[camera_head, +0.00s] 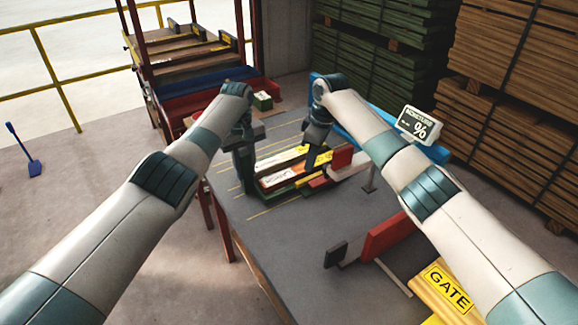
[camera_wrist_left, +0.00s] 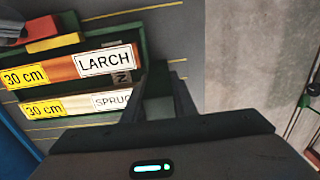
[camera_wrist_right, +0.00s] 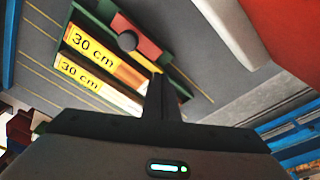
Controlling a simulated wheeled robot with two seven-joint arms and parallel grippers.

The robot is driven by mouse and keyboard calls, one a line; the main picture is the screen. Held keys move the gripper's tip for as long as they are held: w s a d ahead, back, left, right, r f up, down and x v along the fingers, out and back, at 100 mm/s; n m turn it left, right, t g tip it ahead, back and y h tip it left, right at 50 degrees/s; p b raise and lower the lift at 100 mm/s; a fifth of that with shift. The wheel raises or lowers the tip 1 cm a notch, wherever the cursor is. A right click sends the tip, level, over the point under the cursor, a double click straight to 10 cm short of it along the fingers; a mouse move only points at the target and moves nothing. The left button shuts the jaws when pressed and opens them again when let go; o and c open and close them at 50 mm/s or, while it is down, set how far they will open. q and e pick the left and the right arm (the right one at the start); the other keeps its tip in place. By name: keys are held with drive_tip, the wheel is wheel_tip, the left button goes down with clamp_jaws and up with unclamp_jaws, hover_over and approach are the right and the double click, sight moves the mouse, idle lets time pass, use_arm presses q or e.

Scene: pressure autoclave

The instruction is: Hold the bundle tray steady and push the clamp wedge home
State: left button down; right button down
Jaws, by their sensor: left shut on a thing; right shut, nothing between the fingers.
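The bundle tray (camera_head: 276,193) is dark green and lies on the grey table. It holds labelled wood pieces, among them a LARCH board (camera_wrist_left: 70,67) and a SPRUCE board (camera_wrist_left: 75,103). My left gripper (camera_head: 247,188) is shut on the tray's near-left end wall, which shows in the left wrist view (camera_wrist_left: 143,40). My right gripper (camera_head: 310,168) is shut and empty over the tray's right part; its tips (camera_wrist_right: 161,82) are close to a red piece (camera_wrist_right: 140,38). This red piece may be the clamp wedge; I cannot tell whether the tips touch it.
A red block (camera_head: 342,156) with a white bar stands right of the tray. A moisture display (camera_head: 420,125) stands behind my right arm. A red fence (camera_head: 388,237) and yellow GATE sign (camera_head: 447,287) are at the front right. The table's front left (camera_head: 270,240) is clear.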

use_arm(q)
drive_tip(key=shift+s+f, duration=0.1)
drive_tip(key=shift+f, duration=0.1)
use_arm(e)
drive_tip(key=s+a+r+n+h, duration=0.1)
drive_tip(key=r+n+h, duration=0.1)
drive_tip(key=n, duration=0.4)
drive_tip(key=s+a+r+n+t+h, duration=0.1)
drive_tip(key=s+r+n+h, duration=0.1)
drive_tip(key=r+n, duration=0.2)
drive_tip(key=n, duration=0.3)
drive_tip(key=shift+s+a+r+h, duration=0.2)
drive_tip(key=shift+a+h, duration=0.1)
drive_tip(key=shift+f, duration=0.1)
approach(318, 183)
drive_tip(key=f, duration=0.1)
drive_tip(key=s+f, duration=0.1)
drive_tip(key=shift+a+f, duration=0.2)
drive_tip(key=shift+f, duration=0.05)
drive_tip(key=shift+w+d, duration=0.7)
drive_tip(key=shift+d, duration=0.2)
drive_tip(key=shift+w+d+f, duration=0.15)
drive_tip(key=shift+w+d, duration=0.4)
drive_tip(key=shift+d, duration=0.1)
